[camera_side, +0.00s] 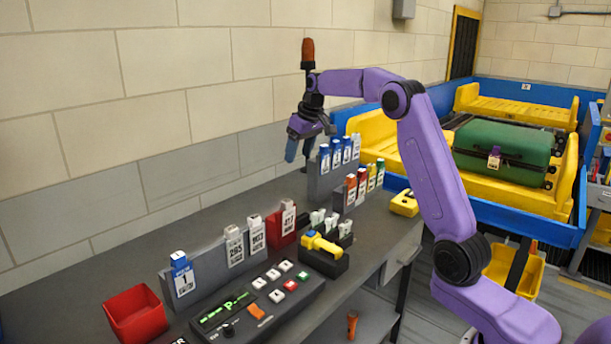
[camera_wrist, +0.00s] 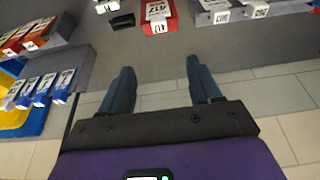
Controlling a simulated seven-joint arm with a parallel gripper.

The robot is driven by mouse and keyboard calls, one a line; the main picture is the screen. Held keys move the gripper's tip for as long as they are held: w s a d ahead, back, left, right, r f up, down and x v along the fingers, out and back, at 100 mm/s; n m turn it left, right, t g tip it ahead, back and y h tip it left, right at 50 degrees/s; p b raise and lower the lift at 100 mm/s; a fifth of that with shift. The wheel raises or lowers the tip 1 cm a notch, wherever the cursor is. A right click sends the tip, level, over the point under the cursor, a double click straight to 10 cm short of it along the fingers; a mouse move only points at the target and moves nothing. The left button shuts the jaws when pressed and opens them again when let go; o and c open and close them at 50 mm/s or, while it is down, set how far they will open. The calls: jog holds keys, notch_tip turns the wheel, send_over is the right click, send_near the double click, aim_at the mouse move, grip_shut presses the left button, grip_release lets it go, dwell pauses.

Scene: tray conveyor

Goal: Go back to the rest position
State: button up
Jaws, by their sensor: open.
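My gripper (camera_side: 300,148) is raised above the far part of the grey workbench, near the wall, on my purple arm. It also shows in the wrist view (camera_wrist: 160,70), where its two blue-grey fingers are apart with nothing between them. The fingers hang over the bench's back edge, with wall blocks and grey bench surface visible beyond. No object is touching the fingers.
A rack of blue tags (camera_side: 336,153) stands close to my gripper. Red, orange and green tags (camera_side: 362,186) are in front. A control panel (camera_side: 262,302), red bin (camera_side: 136,314) and yellow scanner (camera_side: 322,245) are nearer. A green suitcase (camera_side: 503,147) lies on a yellow tray at right.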

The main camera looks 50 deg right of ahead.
jog(key=s+a+f+n+g+y, duration=0.1)
jog(key=s+a+n, duration=0.2)
jog(key=s+a, duration=0.65)
jog(key=s+a+f+n+g, duration=0.1)
jog(key=s+a+n, duration=0.35)
jog(key=a, duration=0.85)
jog(key=s+f+n, duration=0.2)
jog(key=s+f, duration=0.1)
jog(key=s, duration=1.2)
jog(key=s+d+f+n+g, duration=0.1)
jog(key=s+f+n, duration=0.2)
jog(key=s, duration=1.3)
jog(key=shift+f+g+h, duration=0.3)
jog(key=shift+f, duration=0.5)
